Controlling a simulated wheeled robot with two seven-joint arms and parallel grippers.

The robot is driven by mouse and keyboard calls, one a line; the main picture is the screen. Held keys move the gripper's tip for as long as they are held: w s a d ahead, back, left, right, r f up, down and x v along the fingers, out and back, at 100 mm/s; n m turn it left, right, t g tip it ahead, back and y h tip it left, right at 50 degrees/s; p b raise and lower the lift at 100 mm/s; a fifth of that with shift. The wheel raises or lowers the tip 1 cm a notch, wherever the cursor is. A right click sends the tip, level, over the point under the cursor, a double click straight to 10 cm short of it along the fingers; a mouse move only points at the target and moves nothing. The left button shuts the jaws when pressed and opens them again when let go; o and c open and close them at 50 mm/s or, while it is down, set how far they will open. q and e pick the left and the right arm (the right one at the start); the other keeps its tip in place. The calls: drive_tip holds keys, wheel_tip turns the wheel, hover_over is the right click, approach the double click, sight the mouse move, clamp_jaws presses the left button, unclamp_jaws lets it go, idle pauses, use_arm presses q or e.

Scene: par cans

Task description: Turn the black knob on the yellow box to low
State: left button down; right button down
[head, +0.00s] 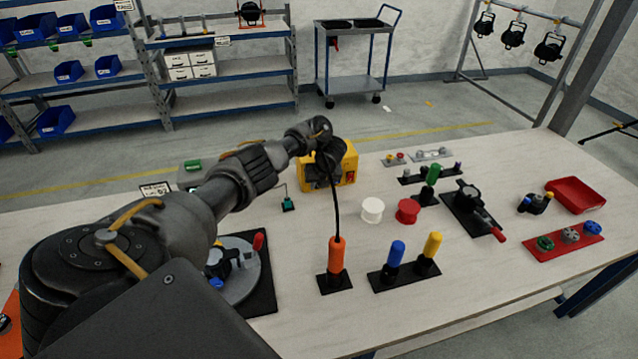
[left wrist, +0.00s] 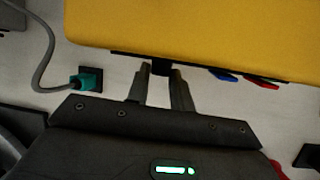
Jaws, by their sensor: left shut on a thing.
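The yellow box (head: 347,167) stands towards the back of the table, partly hidden behind my left arm. In the left wrist view the yellow box (left wrist: 200,22) fills the top of the picture. The black knob (left wrist: 161,68) sticks out from the box's front edge. My left gripper (left wrist: 161,72) has its two fingers on either side of the knob and is shut on it. In the head view my left gripper (head: 325,165) is at the front of the box. The knob's pointer and setting marks are hidden. My right gripper is not in view.
A blue and a red piece (left wrist: 262,83) show at the box's lower edge. A teal plug (head: 288,205) stands left of it. White (head: 372,210) and red (head: 408,211) cylinders and an orange handle (head: 336,258) stand nearby. A red tray (head: 575,186) lies far right.

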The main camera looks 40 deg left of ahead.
use_arm(q)
drive_tip(key=shift+s+a+t+h, duration=0.25)
drive_tip(key=shift+t+h, duration=0.15)
drive_tip(key=shift+t, duration=0.1)
drive_tip(key=shift+f+t, duration=0.1)
drive_tip(key=shift+t, duration=0.3)
drive_tip(key=shift+s+f+n+t+h+b, duration=0.2)
drive_tip(key=shift+n+t+h+b, duration=0.15)
drive_tip(key=shift+t+h, duration=0.35)
drive_tip(key=t+h+b, duration=0.1)
drive_tip(key=b, duration=0.1)
drive_tip(key=n+t+b, duration=0.1)
drive_tip(key=t+b, duration=0.1)
drive_tip(key=t+h+b, duration=0.1)
drive_tip(key=b, duration=0.2)
drive_tip(key=shift+s+a+f+h, duration=0.25)
drive_tip(key=shift+s+f+h, duration=0.05)
drive_tip(key=shift+s+f, duration=0.1)
drive_tip(key=shift+t+b, duration=0.4)
drive_tip(key=shift+b, duration=0.05)
drive_tip(key=shift+r+n+t+h+b, duration=0.25)
drive_tip(key=shift+n+t+h+b, duration=0.2)
drive_tip(key=shift+b, duration=0.3)
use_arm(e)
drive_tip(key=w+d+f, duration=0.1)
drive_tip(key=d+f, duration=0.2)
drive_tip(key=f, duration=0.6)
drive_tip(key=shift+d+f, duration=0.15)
